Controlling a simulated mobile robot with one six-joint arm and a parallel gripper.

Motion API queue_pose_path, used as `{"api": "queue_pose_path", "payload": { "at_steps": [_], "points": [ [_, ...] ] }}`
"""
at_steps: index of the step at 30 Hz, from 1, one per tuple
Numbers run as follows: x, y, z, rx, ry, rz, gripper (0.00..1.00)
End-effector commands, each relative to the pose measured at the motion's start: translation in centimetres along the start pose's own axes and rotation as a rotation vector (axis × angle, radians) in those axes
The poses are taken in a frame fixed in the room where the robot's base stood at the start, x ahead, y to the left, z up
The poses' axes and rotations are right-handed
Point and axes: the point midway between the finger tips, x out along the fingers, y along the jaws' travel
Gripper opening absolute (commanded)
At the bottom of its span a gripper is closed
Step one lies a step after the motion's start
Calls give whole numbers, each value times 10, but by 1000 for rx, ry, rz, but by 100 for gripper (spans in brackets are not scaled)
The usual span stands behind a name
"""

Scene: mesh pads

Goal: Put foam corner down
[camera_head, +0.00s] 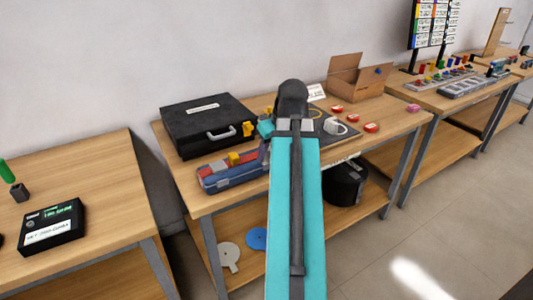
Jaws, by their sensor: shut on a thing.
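My teal and black arm reaches over the middle table, and its end is small and partly hidden behind its own links. My gripper (258,129) shows as a small teal and dark part at the front right corner of the black case. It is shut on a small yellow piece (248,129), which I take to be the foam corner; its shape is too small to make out. The piece appears in front of the case, and I cannot tell whether it touches it.
The black case (195,114) stands at the back left of the middle table (212,203). A red and blue holder (228,179) with yellow pieces lies in front. A dark mat (344,130), red discs (371,127) and an open cardboard box (356,83) are at the right.

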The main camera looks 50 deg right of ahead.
Motion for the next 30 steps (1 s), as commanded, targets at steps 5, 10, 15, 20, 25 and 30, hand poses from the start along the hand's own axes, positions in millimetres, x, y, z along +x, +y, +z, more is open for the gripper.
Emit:
{"api": "queue_pose_path", "payload": {
  "at_steps": [5, 10, 15, 20, 25, 30],
  "points": [
    [-2, 1, -2, 0, 0, -1, 25],
    [-2, 2, -6, 0, -1, -2, 25],
    [0, 4, -9, 0, -1, -2, 25],
    [1, 5, -12, 0, -1, -2, 25],
    [2, 7, -14, 0, 0, -2, 25],
    [3, 8, -17, 0, 0, -2, 25]
  ]
}}
